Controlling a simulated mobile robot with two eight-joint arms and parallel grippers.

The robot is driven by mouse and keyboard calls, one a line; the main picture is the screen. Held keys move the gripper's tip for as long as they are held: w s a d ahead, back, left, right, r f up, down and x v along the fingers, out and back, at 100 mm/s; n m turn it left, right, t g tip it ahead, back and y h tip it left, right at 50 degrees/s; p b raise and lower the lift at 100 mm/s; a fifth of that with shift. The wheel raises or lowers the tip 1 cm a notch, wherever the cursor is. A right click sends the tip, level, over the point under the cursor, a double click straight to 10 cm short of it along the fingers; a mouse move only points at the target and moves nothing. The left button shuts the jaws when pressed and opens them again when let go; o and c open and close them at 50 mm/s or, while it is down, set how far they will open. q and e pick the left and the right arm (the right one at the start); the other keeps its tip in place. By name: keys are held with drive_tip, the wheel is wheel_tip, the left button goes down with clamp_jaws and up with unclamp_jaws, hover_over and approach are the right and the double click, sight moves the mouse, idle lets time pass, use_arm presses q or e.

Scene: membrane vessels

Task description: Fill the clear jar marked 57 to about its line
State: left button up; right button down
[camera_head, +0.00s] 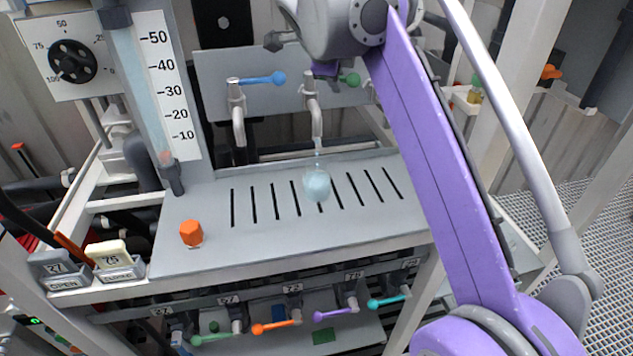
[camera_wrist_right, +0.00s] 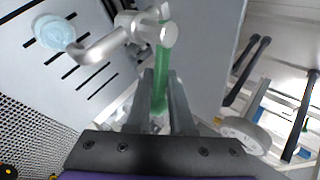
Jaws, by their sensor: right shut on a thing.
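A small clear jar (camera_head: 317,186) with pale blue liquid stands on the slotted grey shelf, under the spout of the middle tap (camera_head: 314,110). A thin pale stream runs from the spout to the jar. No mark, line or exact level can be read on it. The jar also shows at the upper left of the right wrist view (camera_wrist_right: 54,32). My right gripper (camera_wrist_right: 161,80) is shut on the green tap lever (camera_wrist_right: 163,60); in the head view the lever end (camera_head: 349,79) shows beside the purple gripper body. My left gripper is not in view.
A blue-lever tap (camera_head: 258,79) is left of the middle tap. An orange hexagonal piece (camera_head: 191,232) sits on the shelf (camera_head: 260,256). A scaled tube (camera_head: 140,85) and dial (camera_head: 72,61) stand at left. Several coloured valve levers line the underside.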

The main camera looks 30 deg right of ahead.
drive_tip(key=n+y, duration=0.1)
drive_tip(key=n, duration=0.1)
drive_tip(key=w+d+n+t+y, duration=0.1)
drive_tip(key=n+y, duration=0.1)
drive_tip(key=w+n+t+y, duration=0.1)
drive_tip(key=n, duration=0.1)
drive_tip(key=shift+w+d, duration=0.2)
idle(0.4)
drive_tip(key=c, duration=1.1)
unclamp_jaws()
drive_tip(key=o, duration=0.3)
drive_tip(key=shift+w, duration=0.15)
